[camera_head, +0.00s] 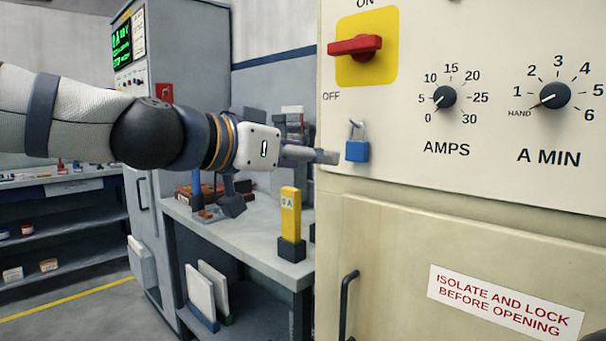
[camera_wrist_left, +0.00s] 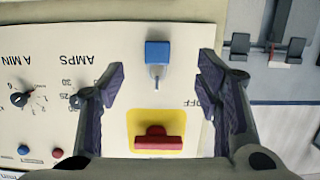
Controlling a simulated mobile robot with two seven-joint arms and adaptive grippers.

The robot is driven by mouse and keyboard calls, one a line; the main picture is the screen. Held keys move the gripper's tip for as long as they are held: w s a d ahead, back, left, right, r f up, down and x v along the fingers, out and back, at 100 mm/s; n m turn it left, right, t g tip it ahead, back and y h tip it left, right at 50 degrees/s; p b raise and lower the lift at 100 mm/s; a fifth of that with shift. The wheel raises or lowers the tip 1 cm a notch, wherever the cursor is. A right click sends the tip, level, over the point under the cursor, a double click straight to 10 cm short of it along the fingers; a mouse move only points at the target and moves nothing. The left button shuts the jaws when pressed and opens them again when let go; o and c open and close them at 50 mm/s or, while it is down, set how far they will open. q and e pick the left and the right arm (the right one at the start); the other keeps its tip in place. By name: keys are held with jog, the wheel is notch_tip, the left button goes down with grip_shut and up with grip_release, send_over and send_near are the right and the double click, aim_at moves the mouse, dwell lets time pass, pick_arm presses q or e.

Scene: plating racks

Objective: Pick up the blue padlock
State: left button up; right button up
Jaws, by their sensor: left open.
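The blue padlock (camera_head: 357,151) hangs by its shackle at the left side of the cream panel, below the red switch (camera_head: 355,45). In the left wrist view the padlock (camera_wrist_left: 157,52) appears upside down, ahead of my left gripper (camera_wrist_left: 162,70) and lined up with the gap between its fingers. The gripper is open and empty. In the head view my left gripper (camera_head: 310,155) reaches in from the left, just left of the padlock. Whether a finger touches it is unclear. My right gripper is not in view.
The cream panel has an AMPS dial (camera_head: 444,97) and an A MIN dial (camera_head: 555,95). A black door handle (camera_head: 347,305) stands out below. A grey bench (camera_head: 250,245) at the left holds a yellow block (camera_head: 291,213) and other items.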

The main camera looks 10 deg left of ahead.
aim_at(354, 146)
pick_arm(q)
jog(key=w+d, duration=0.2)
jog(key=w, duration=0.1)
jog(key=w+d, duration=0.2)
jog(key=w, duration=0.1)
jog(key=w+d+b, duration=0.1)
jog(key=w+d, duration=0.2)
jog(key=shift+r, duration=0.35)
jog(key=shift+s+a, duration=0.1)
jog(key=shift+c, duration=0.8)
jog(key=c, duration=1.1)
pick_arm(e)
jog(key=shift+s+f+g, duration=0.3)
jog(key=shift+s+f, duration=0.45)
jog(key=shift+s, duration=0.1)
